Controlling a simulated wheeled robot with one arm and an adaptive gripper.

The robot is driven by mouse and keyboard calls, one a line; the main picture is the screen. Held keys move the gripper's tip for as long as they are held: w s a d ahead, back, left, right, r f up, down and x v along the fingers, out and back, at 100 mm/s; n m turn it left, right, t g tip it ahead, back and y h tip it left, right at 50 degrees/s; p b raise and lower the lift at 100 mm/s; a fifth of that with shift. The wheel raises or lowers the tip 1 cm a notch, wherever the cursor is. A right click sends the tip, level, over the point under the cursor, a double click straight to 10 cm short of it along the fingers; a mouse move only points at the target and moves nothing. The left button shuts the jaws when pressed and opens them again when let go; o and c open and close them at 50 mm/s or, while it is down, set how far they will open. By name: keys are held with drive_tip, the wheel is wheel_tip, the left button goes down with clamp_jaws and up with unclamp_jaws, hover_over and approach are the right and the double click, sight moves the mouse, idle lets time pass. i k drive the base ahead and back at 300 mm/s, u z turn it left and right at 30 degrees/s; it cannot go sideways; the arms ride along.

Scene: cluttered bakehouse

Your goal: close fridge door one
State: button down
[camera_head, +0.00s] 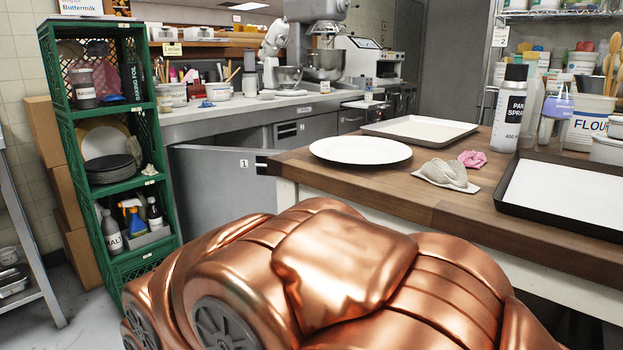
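Fridge door one (212,178) is a grey panel marked with a small "1". It stands open, swung out from beneath the long counter at the back, left of the wooden table. Its lower part is hidden behind my copper-coloured body in the foreground. A dark fitting shows at its upper right edge, close to the table's corner. My gripper is not in view.
A wooden table (437,200) fills the right, with a white plate (360,150), trays, a cloth and a spray can. A green crate shelf (161,190) stands left of the door. Some floor shows at lower left.

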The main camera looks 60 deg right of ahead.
sight(214, 188)
drive_tip(key=z, duration=0.55)
drive_tip(key=i, duration=1.05)
drive_tip(key=u, duration=0.25)
